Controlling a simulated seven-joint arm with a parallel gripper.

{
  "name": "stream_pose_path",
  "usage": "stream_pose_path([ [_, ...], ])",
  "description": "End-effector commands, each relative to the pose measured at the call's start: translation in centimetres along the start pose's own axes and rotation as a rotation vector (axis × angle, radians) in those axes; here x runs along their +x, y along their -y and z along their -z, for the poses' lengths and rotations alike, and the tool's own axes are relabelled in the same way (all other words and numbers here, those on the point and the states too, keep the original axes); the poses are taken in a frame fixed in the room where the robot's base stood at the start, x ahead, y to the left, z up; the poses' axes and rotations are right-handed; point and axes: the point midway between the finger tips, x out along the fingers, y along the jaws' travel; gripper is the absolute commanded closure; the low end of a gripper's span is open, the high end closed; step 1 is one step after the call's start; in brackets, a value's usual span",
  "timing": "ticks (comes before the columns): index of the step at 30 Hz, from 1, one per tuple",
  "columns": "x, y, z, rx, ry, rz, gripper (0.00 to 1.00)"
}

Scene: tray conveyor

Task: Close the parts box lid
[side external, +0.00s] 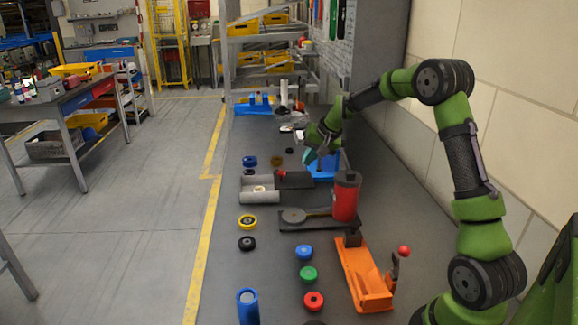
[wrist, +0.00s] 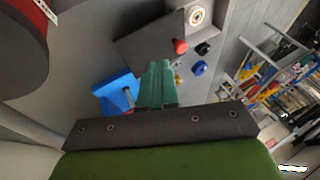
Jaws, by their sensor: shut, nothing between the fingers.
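The parts box (side external: 259,197) is a light grey open box on the bench, with a pale ring-shaped part inside; its edge and the ring also show at the top of the wrist view (wrist: 222,22). Its dark grey lid (side external: 297,181) extends to the right of the box, leaving the box open. A red knob (side external: 282,174) is on the lid near the box; it also shows in the wrist view (wrist: 180,46). My gripper (side external: 309,157) is above the bench near the far right of the lid, apart from it. Its teal fingers (wrist: 157,80) are together and empty.
A blue holder (side external: 323,168) stands just right of the lid. A red cylinder (side external: 345,198) on a dark base stands nearer the camera. An orange fixture (side external: 362,272) and several coloured round parts lie in front. Blue and black rounds (side external: 249,161) lie behind the box.

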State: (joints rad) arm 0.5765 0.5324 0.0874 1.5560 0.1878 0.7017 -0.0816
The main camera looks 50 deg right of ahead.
Motion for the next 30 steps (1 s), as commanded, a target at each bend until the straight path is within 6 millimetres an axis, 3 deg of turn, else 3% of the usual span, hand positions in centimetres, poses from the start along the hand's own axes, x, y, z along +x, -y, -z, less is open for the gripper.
stream_pose_path([
  [3,-0.5,1.3,1.8,-0.019,-0.05,0.026,1.0],
  [5,0.0,1.3,1.9,-0.025,-0.054,0.026,1.0],
  [21,8.4,1.6,2.3,-0.029,-0.053,0.025,1.0],
  [30,9.3,1.6,2.3,-0.028,-0.055,0.025,1.0],
])
